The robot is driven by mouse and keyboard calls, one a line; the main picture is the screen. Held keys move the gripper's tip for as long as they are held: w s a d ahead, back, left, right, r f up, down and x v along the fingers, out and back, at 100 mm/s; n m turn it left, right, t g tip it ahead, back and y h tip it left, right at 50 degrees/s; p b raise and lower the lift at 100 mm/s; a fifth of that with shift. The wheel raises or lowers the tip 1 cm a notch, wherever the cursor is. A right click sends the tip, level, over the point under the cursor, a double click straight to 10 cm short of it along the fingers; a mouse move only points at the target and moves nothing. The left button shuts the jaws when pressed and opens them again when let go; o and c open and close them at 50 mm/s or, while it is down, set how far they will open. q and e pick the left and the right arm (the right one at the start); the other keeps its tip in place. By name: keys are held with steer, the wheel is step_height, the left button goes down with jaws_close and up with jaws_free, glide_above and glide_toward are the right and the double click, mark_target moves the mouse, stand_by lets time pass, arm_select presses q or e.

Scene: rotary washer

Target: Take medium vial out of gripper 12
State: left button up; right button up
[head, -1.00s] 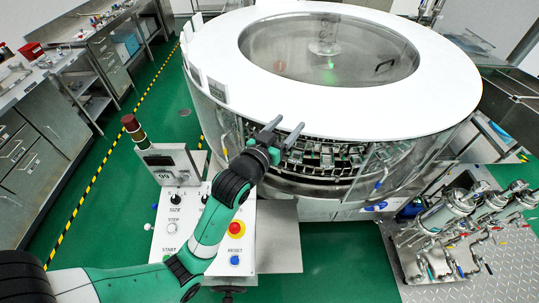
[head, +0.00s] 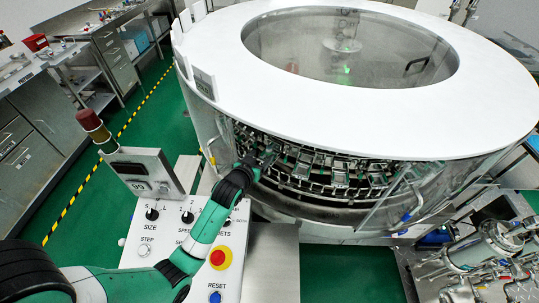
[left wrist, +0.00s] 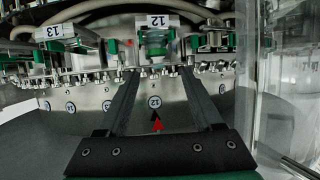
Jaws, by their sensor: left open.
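In the left wrist view, the washer's gripper 12 (left wrist: 157,22) carries a white "12" label at the top middle. Just below the label is a pale, greenish piece (left wrist: 157,46), which looks like a vial held there, but its size is hard to tell. My left gripper (left wrist: 162,76) is open, its two dark fingers pointing toward gripper 12 from below, one to each side of it. Nothing is between the fingers. In the head view my left gripper (head: 265,153) is at the washer's front opening, small and partly lost against the rack. My right gripper is not shown.
The round white-topped washer (head: 385,103) has a ring of metal holders inside. Gripper 13 (left wrist: 54,32) is at left in the wrist view. A clear panel (left wrist: 281,80) stands close at right. The control panel (head: 160,225) with buttons is below my left arm.

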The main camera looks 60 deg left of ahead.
mark_target(268, 149)
arm_select(q)
steer(key=b+x, duration=0.2)
steer(key=x, duration=0.3)
steer(key=shift+w+f, duration=0.15)
steer(key=shift+w, duration=0.1)
steer(key=shift+w+a, duration=0.2)
steer(key=shift+w, duration=0.05)
jaws_close()
steer(key=shift+f, duration=0.1)
